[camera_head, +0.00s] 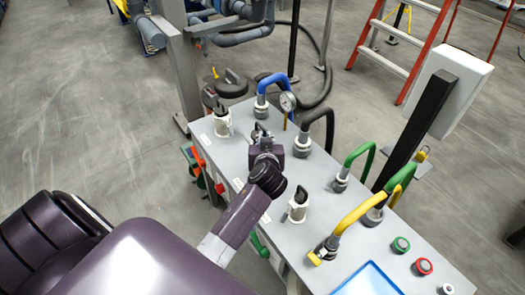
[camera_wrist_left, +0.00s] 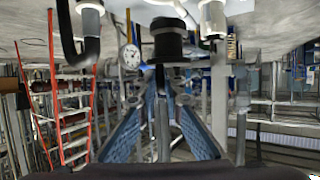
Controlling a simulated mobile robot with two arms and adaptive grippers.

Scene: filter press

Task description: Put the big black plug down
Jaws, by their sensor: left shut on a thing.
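My left gripper (camera_head: 262,133) is over the grey panel top (camera_head: 325,172), between the blue hose and the white socket near the front edge. In the left wrist view its blue fingers (camera_wrist_left: 160,88) converge and are shut on a black cylindrical piece, the big black plug (camera_wrist_left: 167,42). The plug is in front of the fingertips, close to the panel surface. My wrist hides most of it in the head view, and I cannot tell whether it touches the panel.
White sockets with dark tops stand at the panel's back left (camera_head: 222,122) and front middle (camera_head: 298,208). Blue (camera_head: 272,82), black (camera_head: 326,118), green (camera_head: 362,152) and yellow (camera_head: 352,212) hoses arch nearby. A gauge (camera_head: 288,101) stands beside the blue hose.

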